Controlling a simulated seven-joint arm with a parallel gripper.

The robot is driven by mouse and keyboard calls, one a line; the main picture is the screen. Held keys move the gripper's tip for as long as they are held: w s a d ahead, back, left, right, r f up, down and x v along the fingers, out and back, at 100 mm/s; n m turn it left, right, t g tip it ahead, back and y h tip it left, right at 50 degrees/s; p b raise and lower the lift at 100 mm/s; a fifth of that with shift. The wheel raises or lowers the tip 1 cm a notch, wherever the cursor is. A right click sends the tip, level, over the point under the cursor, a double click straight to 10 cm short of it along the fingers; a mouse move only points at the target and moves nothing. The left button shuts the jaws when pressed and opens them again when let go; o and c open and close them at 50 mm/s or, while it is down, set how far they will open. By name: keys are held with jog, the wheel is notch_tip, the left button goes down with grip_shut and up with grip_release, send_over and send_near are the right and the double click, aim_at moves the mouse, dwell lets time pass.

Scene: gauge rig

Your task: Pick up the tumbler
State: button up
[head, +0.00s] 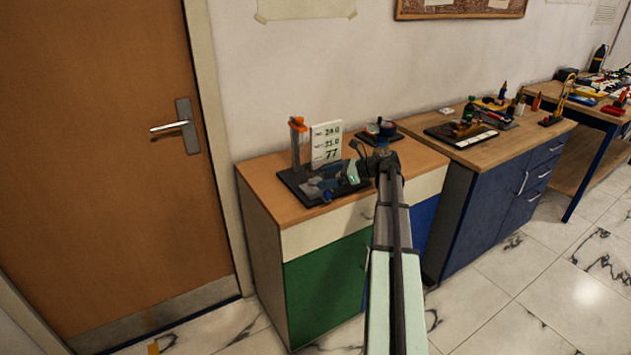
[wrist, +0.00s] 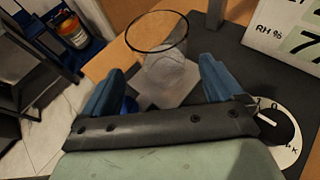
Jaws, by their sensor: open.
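The tumbler (wrist: 163,58) is a clear glass with a dark rim, in the upper middle of the wrist view. It stands on a pale square on a dark base (wrist: 225,85). My gripper (wrist: 160,70) is open, its blue fingers on the left and right of the tumbler with gaps visible. Whether the fingers are at the glass's height is hard to tell. In the head view my gripper (head: 328,188) is low over the black base on the wooden cabinet. The tumbler cannot be made out clearly there.
A white readout card (head: 327,143) and an orange-topped post (head: 297,145) stand at the base's back. A round dial (wrist: 285,138) lies right of my gripper in the wrist view. Another dark stand (head: 380,132) is behind. The cabinet top's left front corner (head: 258,183) is clear.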

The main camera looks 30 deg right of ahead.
aim_at(323, 177)
jog(key=shift+x, duration=2.65)
jog(key=shift+w+d, duration=0.1)
jog(key=shift+d, duration=0.1)
jog(key=shift+c, duration=0.3)
jog(key=c, duration=1.1)
